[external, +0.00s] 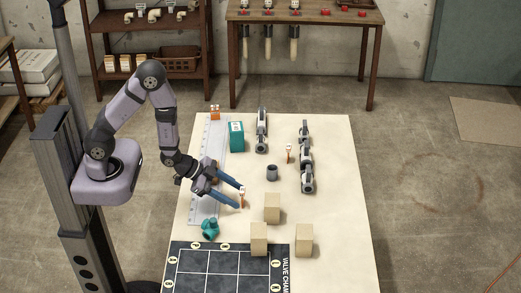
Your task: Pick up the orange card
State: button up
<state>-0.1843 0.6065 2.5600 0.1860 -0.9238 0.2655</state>
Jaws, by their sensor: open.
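A small upright orange-and-white card (242,198) stands on the pale table at the tips of my gripper (239,195). My gripper is open, with its two blue fingers reaching to the right; the card appears between or just beyond the fingertips. I cannot tell whether a finger touches it. A similar orange-and-white card (289,152) stands farther back, between the two grey pipe assemblies. A small orange item (215,112) stands at the table's back left corner. The print on each is too small to read.
Three wooden blocks (272,207) stand in front and to the right of my gripper. A teal fitting (210,228) lies in front, near a dark gridded mat (187,282). A teal box (236,136), a grey ring (272,172) and pipe assemblies (307,160) lie behind. The right side is clear.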

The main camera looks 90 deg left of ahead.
jog(key=shift+w+t, duration=0.15)
jog(key=shift+t, duration=0.15)
jog(key=shift+d+r+n+t+p, duration=0.1)
jog(key=shift+n+t+p, duration=0.2)
jog(key=shift+n+t, duration=0.4)
jog(key=shift+s+r+n+t, duration=0.25)
jog(key=shift+r+n+t, duration=0.55)
jog(key=shift+t, duration=0.3)
jog(key=shift+w+f, duration=0.1)
jog(key=shift+f, duration=0.05)
jog(key=shift+w+f+b, duration=0.2)
jog(key=shift+w+b, duration=0.2)
jog(key=shift+b, duration=0.3)
jog(key=shift+w+b, duration=0.5)
jog(key=shift+b, duration=0.25)
jog(key=shift+w, duration=0.15)
